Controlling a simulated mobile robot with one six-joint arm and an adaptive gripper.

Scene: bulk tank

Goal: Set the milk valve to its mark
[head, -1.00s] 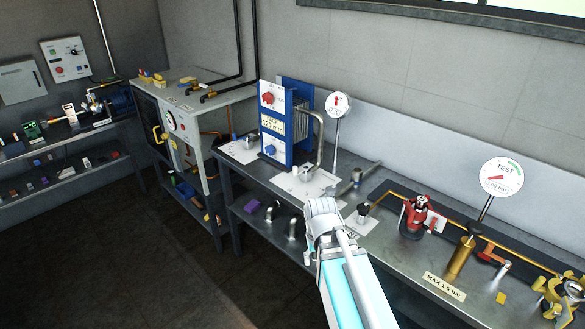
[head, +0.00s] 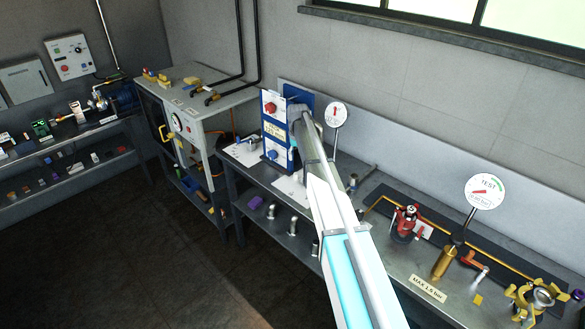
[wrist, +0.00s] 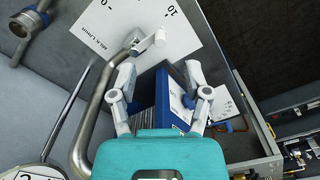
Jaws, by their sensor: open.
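The milk valve's white plate (wrist: 105,28), printed MILK L/MIN with 0 and 10 marks, is at the top of the wrist view. A pale valve handle (wrist: 158,38) stands over it beside the end of a bent steel pipe (wrist: 88,120). My gripper (wrist: 160,72) is open and empty, its two fingers spread below the handle in the picture. The handle appears just beyond the fingertips and is not between them. In the head view the plate (head: 288,188) shows left of my arm, which hides the valve. The exact mark set cannot be read.
The blue plate cooler (head: 272,132) stands close to my gripper; its blue block (wrist: 172,95) shows between the fingers in the wrist view. A round gauge (head: 336,115) on a thin post rises just right of my arm. A red valve (head: 407,222) stands farther right.

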